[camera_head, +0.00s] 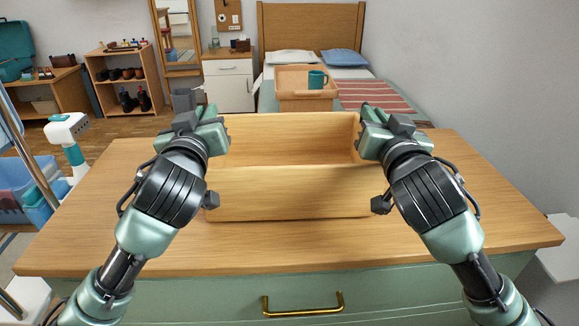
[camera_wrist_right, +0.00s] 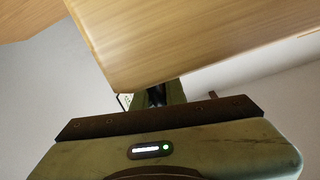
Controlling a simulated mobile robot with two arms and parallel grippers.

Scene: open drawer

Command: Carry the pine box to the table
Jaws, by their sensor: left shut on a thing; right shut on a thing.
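The pine box (camera_head: 288,192) is a long, open-topped, light wooden box, and its inside looks empty. It is level over the wooden top of the table (camera_head: 480,215), near its middle. I cannot tell whether its underside touches the top. My left gripper (camera_head: 212,135) is shut on the box's left end. My right gripper (camera_head: 368,135) is shut on its right end. The fingertips are partly hidden by the hands. In the right wrist view, pale wood (camera_wrist_right: 190,40) fills the top, close to the gripper body.
The table has a green front with a brass handle (camera_head: 302,304). A blue bin (camera_head: 38,212) stands left. Bare tabletop lies on both sides.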

